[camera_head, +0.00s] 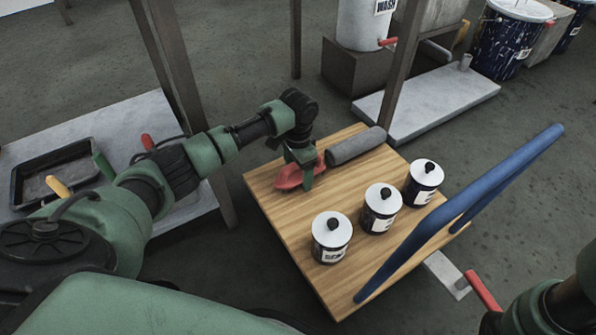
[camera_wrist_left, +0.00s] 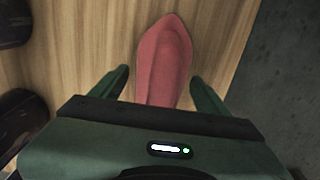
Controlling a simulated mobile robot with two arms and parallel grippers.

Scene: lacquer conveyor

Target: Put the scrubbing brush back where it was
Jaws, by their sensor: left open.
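A red, pointed-oval object (camera_head: 290,178), which looks like the scrubbing brush, lies on the wooden cart top (camera_head: 300,278) near its far left side. My left gripper (camera_head: 303,172) is over it, pointing down. In the left wrist view, the red brush (camera_wrist_left: 165,55) lies lengthwise between the spread fingers of my left gripper (camera_wrist_left: 159,82). Gaps show on both sides of it, and its near end is hidden by the gripper body. My right gripper is not in view; only part of the right arm shows at lower right.
A dark grey roll (camera_head: 355,146) lies right of the brush. Several white-lidded tins stand along the cart, one at the front (camera_head: 332,237). A blue handle (camera_head: 465,205) rises at the cart's right. A black tray (camera_head: 60,165) sits on the grey table (camera_head: 120,125) at left.

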